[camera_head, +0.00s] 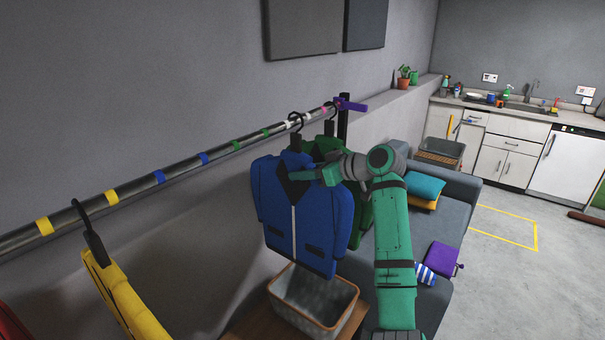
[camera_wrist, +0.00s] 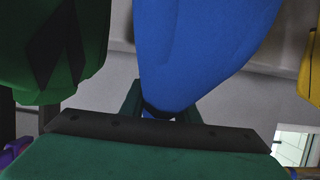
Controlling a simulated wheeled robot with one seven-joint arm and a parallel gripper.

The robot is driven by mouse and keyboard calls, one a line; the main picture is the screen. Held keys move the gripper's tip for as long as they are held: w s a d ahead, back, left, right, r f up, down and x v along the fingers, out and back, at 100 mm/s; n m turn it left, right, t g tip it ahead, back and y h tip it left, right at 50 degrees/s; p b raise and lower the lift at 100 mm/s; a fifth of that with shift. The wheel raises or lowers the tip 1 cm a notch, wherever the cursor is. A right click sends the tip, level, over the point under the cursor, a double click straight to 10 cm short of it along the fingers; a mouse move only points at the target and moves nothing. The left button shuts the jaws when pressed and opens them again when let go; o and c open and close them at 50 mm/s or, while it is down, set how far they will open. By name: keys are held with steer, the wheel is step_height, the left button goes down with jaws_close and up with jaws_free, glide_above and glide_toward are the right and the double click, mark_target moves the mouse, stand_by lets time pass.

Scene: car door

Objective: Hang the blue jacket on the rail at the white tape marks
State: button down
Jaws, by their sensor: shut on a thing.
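The blue jacket (camera_head: 297,215) hangs upright on a dark hanger near the far end of the rail (camera_head: 140,187). Its hanger hook (camera_head: 296,122) appears at the rail, by the white tape marks (camera_head: 292,123). I cannot tell whether the hook bears on the rail. My gripper (camera_head: 326,176) is at the jacket's upper right side, shut on it. In the wrist view the blue jacket (camera_wrist: 200,45) fills the top middle, and its lower narrow part goes between the fingers of my gripper (camera_wrist: 160,114). The rest of the grip is hidden.
A green jacket (camera_head: 327,147) hangs just beyond the blue one, close to it. A yellow garment (camera_head: 122,295) hangs at the near end. Yellow, blue, green and pink tape bands mark the rail. A basket (camera_head: 312,297) stands below, and a sofa (camera_head: 455,200) is at right.

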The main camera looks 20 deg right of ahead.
steer(key=shift+f, duration=0.2)
steer(key=c, duration=1.3)
jaws_free()
steer(key=shift+f, duration=0.1)
steer(key=shift+s, duration=0.1)
steer(key=v, duration=1)
steer(key=shift+s+d, duration=0.2)
steer(key=shift+s, duration=0.1)
steer(key=shift+w, duration=0.1)
